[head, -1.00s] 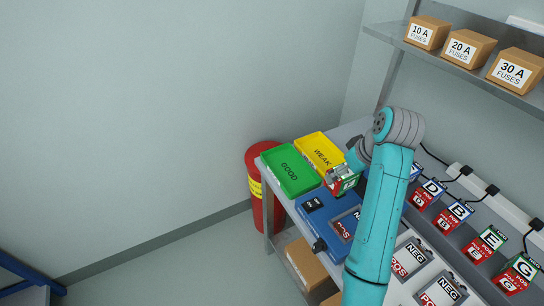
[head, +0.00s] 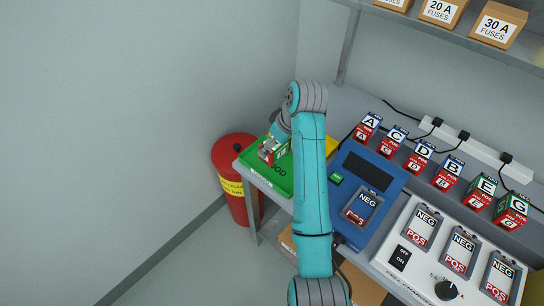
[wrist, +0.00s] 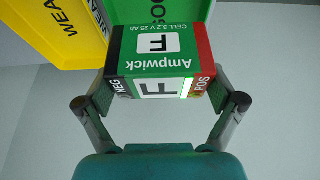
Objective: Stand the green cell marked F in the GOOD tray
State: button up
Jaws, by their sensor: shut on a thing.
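My gripper (wrist: 162,94) is shut on the green cell marked F (wrist: 158,50), with one finger on the NEG end and one on the red POS end. The green, lettered faces show clearly in the wrist view. In the head view the held cell (head: 268,151) is at the left part of the green GOOD tray (head: 284,188), partly covered by the gripper. I cannot tell whether the cell touches the tray. The tray also shows behind the cell in the wrist view (wrist: 201,10).
The yellow WEAK tray (head: 333,146) is beside the GOOD tray, partly behind my arm. A blue tester (head: 345,190) and a white charger (head: 425,262) stand to the right. Several cells (head: 447,172) line the back. A red bin (head: 232,150) stands left of the bench.

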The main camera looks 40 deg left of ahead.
aim_at(282, 148)
jog(key=shift+f, duration=3.1)
jog(key=shift+f, duration=0.1)
jog(key=o, duration=1.4)
jog(key=v, duration=1.2)
